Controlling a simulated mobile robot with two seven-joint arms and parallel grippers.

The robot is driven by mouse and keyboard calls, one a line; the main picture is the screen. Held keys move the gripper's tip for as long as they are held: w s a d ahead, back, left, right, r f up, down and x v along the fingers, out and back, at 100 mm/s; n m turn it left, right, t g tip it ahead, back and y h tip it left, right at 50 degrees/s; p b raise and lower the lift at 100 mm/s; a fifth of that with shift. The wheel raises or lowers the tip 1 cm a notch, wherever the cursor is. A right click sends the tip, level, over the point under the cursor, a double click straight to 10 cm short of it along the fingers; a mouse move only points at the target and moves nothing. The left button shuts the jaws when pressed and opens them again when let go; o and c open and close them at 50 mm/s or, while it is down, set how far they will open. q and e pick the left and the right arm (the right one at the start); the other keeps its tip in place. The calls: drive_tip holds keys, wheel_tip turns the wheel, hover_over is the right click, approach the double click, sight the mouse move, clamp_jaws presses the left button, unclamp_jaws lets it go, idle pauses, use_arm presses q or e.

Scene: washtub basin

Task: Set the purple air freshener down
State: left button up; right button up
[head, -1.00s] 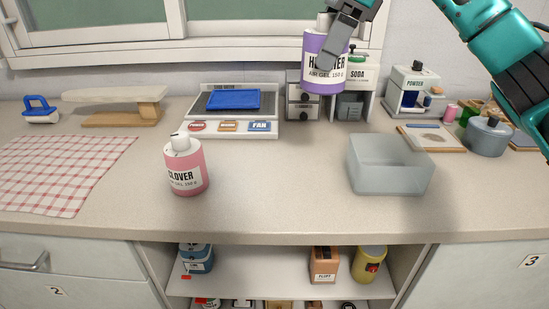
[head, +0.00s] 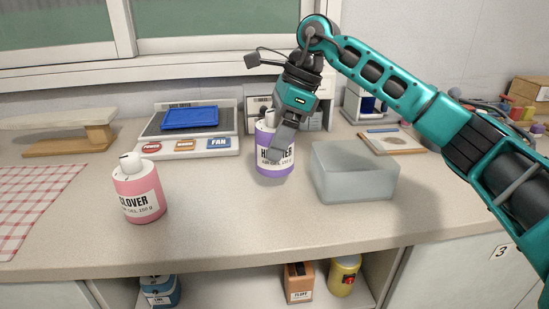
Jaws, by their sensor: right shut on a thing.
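My left gripper is not in view.
A pink air freshener (head: 138,192) stands to the left. The frosted tub (head: 352,173) is close on the right. A device with a blue tray (head: 189,117) and buttons is behind. The counter (head: 230,225) is clear in front.

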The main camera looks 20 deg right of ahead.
drive_tip(key=shift+f+b, duration=0.3)
drive_tip(key=shift+f, duration=1.8)
drive_tip(key=shift+f, duration=0.1)
drive_tip(key=o, duration=1.1)
drive_tip(key=shift+f, duration=0.1)
